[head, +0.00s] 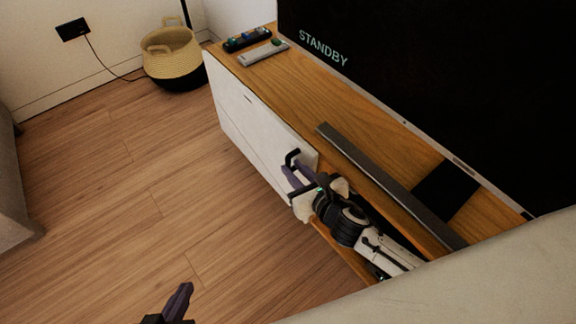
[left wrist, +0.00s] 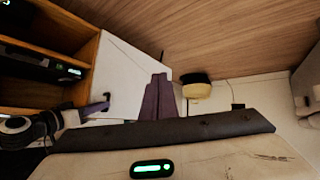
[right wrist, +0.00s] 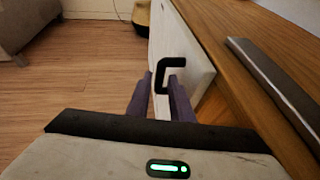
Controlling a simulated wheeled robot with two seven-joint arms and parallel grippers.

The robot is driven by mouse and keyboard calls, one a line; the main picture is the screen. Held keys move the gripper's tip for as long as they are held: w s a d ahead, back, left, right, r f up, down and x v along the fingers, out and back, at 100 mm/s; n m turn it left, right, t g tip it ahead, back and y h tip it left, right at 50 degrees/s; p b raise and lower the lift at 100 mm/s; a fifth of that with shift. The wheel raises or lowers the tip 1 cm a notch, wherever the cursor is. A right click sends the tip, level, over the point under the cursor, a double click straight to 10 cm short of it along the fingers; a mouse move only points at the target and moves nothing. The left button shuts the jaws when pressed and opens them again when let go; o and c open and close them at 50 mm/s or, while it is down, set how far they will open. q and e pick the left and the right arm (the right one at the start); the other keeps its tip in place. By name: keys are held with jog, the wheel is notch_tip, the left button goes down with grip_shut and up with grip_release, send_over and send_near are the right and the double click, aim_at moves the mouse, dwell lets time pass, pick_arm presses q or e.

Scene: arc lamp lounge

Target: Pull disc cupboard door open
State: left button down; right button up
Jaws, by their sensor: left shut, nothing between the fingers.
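The white cupboard door (head: 250,125) is on the front of a low wooden TV cabinet, at its far end. It looks closed or nearly so; I cannot tell if there is a small gap. Its black C-shaped handle (right wrist: 160,72) sits near the door's near edge. My left gripper (head: 181,290) is shut and empty, low over the floor and apart from the door. Its fingers (left wrist: 158,85) also show in the left wrist view.
A grey soundbar (head: 385,182), a remote (head: 263,53) and a dark TV (head: 440,80) are on the cabinet top. Open shelves (left wrist: 40,60) hold a device beside the door. A basket (head: 172,60) stands beyond. The floor before the door is clear.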

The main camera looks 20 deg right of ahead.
aim_at(289, 165)
jog(key=shift+b+x, duration=0.5)
jog(key=shift+x, duration=1.65)
grip_shut()
